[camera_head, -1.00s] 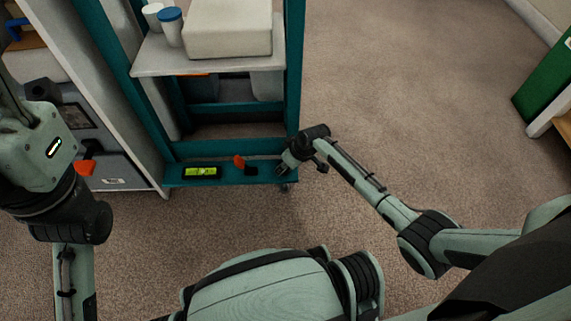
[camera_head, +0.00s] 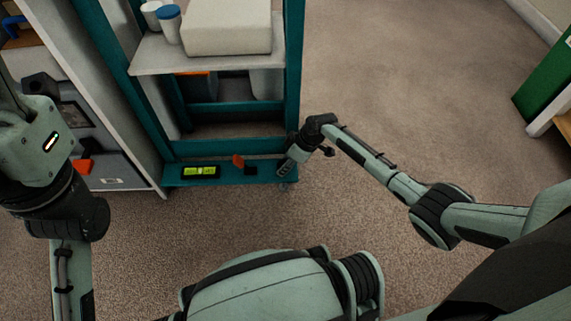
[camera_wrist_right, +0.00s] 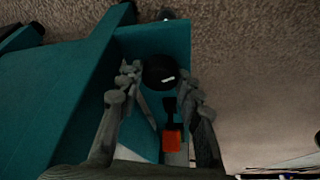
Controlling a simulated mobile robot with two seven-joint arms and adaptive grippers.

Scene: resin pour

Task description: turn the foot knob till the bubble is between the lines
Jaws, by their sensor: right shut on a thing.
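The black round foot knob (camera_wrist_right: 160,72) shows in the right wrist view, at the end of the teal base rail. My right gripper (camera_wrist_right: 160,84) has its fingers on either side of it and is shut on it. In the head view my right gripper (camera_head: 284,170) is at the right end of the teal rail (camera_head: 225,180), and it hides the knob. The spirit level (camera_head: 201,172), black with a yellow-green vial, lies on the rail to the left. Its bubble is too small to place against the lines. My left gripper is out of view.
An orange-and-black piece (camera_head: 240,161) sits on the rail between level and gripper; its orange part shows in the wrist view (camera_wrist_right: 171,140). Above is a grey shelf (camera_head: 150,62) with a pale box (camera_head: 228,27) and cups. The carpet to the right is clear.

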